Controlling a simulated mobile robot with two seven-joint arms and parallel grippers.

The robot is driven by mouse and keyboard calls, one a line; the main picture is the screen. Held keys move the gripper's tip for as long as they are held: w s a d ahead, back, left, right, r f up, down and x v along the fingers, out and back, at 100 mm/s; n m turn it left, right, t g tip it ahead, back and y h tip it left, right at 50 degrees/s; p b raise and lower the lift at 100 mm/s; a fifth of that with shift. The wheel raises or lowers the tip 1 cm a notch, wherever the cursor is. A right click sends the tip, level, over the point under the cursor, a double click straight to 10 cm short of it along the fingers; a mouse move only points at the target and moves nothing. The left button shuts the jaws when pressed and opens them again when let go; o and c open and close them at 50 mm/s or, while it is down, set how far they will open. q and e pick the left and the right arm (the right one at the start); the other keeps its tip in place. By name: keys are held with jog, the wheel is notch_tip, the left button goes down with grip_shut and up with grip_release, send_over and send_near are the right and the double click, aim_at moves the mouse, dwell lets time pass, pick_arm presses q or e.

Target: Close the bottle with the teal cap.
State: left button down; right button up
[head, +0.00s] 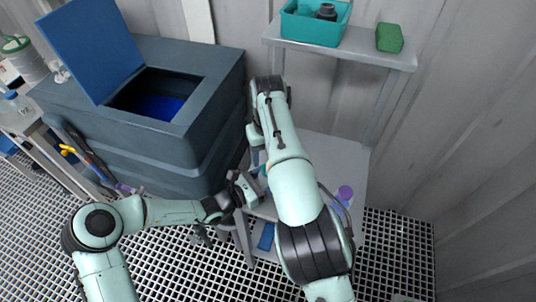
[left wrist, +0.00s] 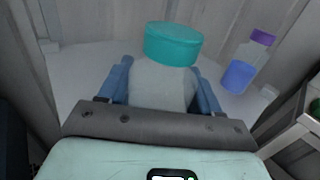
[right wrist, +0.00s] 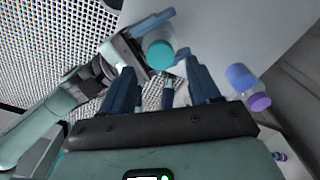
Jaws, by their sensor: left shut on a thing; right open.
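A pale, translucent bottle (left wrist: 162,88) stands upright on the light table, with the teal cap (left wrist: 174,45) on its top. The cap also shows in the right wrist view (right wrist: 160,54). I cannot tell how tightly it sits. My left gripper (left wrist: 163,85) is shut on the bottle's body, one blue finger on each side, below the cap. My right gripper (right wrist: 163,88) is open and empty, its fingers pointing down toward the cap from above, apart from it. In the head view my right arm hides most of the bottle and the right fingers.
A bottle with a purple cap and blue liquid (left wrist: 243,68) stands on the same table; its purple cap shows in the head view (head: 345,192). A shelf (head: 340,50) with a teal bin (head: 315,28) and a green block (head: 389,38) is behind. A dark open-lidded tank (head: 150,140) is at left.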

jog(key=n, duration=0.4)
jog(key=shift+r+n, duration=0.1)
jog(key=shift+n, duration=0.2)
jog(key=n, duration=0.4)
jog(key=shift+r+n, duration=0.15)
jog(key=shift+n, duration=0.15)
jog(key=n, duration=0.6)
jog(key=shift+r+n, duration=0.25)
jog(key=shift+n, duration=0.05)
jog(key=n, duration=0.4)
jog(key=shift+r, duration=0.15)
jog(key=n, duration=0.7)
jog(key=shift+s+r, duration=0.1)
jog(key=shift+r, duration=0.15)
jog(key=n, duration=0.4)
jog(key=shift+r+n, duration=0.2)
jog(key=shift+n, duration=0.2)
jog(key=n, duration=0.6)
jog(key=shift+r, duration=0.3)
jog(key=n, duration=0.5)
jog(key=shift+r, duration=0.2)
